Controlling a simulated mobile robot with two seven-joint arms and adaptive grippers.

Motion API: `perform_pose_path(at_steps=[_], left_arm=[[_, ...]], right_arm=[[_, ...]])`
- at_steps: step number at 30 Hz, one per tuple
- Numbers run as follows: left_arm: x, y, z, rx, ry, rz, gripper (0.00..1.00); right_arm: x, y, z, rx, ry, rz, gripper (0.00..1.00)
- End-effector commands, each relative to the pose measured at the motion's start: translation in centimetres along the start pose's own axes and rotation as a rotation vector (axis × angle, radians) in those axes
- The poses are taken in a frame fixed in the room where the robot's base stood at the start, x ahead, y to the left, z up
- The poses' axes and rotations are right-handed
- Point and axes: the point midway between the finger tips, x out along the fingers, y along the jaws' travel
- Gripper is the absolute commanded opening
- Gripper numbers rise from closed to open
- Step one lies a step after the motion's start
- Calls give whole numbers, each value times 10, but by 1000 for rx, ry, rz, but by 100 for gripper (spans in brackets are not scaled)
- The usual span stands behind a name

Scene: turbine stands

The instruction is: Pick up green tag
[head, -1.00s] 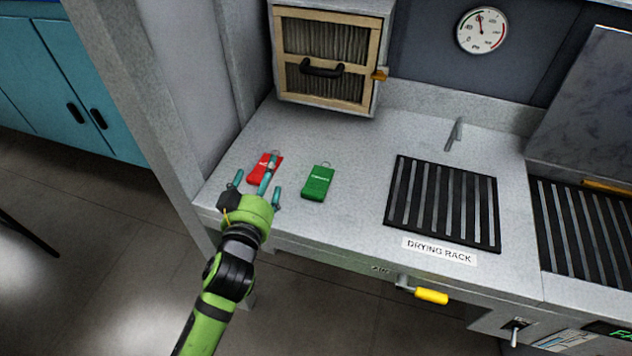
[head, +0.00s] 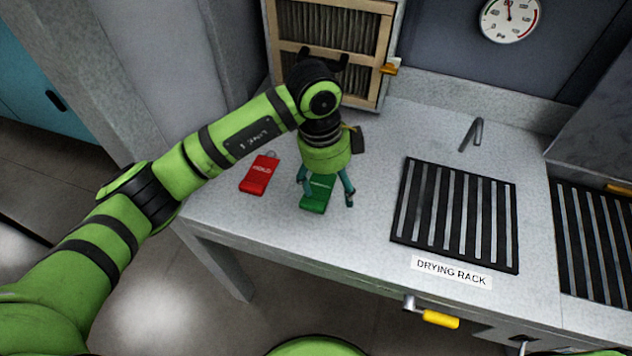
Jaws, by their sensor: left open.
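The green tag (head: 317,196) lies on the grey counter (head: 380,140), left of the drying rack. My left gripper (head: 326,195) points down over it, with teal fingers open and one on each side of the tag. The gripper body hides the tag's upper end. I cannot tell whether the fingers touch the tag or the counter. The red tag (head: 259,175) lies a little to the left, clear of the fingers. My right gripper is not in view.
The black slatted drying rack (head: 402,215) is to the right, with a small metal lever (head: 472,134) behind it. A filter box (head: 385,88) stands at the back. A yellow handle (head: 440,319) sticks out below the counter's front edge.

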Motion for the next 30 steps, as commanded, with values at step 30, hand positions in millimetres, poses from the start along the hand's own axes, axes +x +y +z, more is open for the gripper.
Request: perform_pose_path(at_steps=[30], left_arm=[[59,3,45,-95,-167,5,62]], right_arm=[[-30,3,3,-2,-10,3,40]])
